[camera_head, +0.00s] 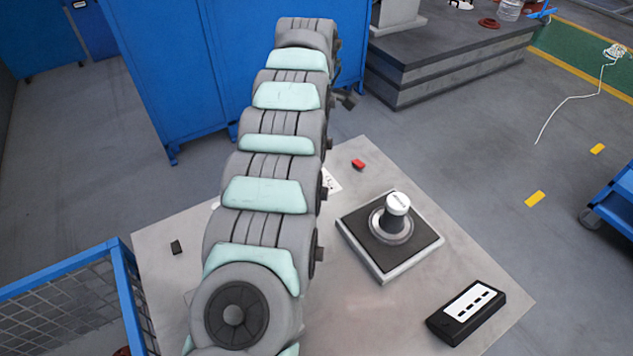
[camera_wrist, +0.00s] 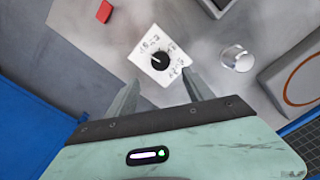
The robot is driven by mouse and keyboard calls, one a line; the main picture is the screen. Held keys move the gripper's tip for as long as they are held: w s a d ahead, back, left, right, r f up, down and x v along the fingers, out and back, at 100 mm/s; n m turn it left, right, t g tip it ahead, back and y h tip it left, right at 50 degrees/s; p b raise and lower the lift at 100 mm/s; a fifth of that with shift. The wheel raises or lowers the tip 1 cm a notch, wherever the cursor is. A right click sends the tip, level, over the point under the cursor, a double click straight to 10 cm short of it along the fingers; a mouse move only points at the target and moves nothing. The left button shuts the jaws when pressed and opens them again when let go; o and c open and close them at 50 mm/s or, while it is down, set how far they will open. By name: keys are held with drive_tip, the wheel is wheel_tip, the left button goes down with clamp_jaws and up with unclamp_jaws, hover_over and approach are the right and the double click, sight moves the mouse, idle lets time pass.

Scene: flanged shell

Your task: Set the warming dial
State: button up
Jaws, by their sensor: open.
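The warming dial (camera_wrist: 160,60) is a round black knob on a white plate (camera_wrist: 147,46) with printed marks, in the upper middle of the wrist view. The marks are too small to read surely, and I cannot tell the pointer's exact setting. In the head view only a corner of the white plate (camera_head: 332,184) shows beside my arm; the knob is hidden. My gripper (camera_wrist: 160,77) is open and empty. Its two fingers reach toward the plate, one at each side of the dial's lower part in the picture, apart from the knob. In the head view my arm hides the gripper.
A red block (camera_head: 358,164) lies near the plate. A square black-topped base with a white-capped knob (camera_head: 397,204) and a black box with a white panel (camera_head: 467,311) stand to the right. A silver knob (camera_wrist: 236,58) is right of the dial. A blue mesh cage (camera_head: 60,312) borders the table's left.

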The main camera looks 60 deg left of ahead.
wheel_tip(320, 180, down, 10)
drive_tip(key=b, duration=0.2)
drive_tip(key=shift+d+f+b, duration=0.1)
drive_tip(key=shift+f+b, duration=0.15)
drive_tip(key=shift+b, duration=0.1)
clamp_jaws()
idle(0.5)
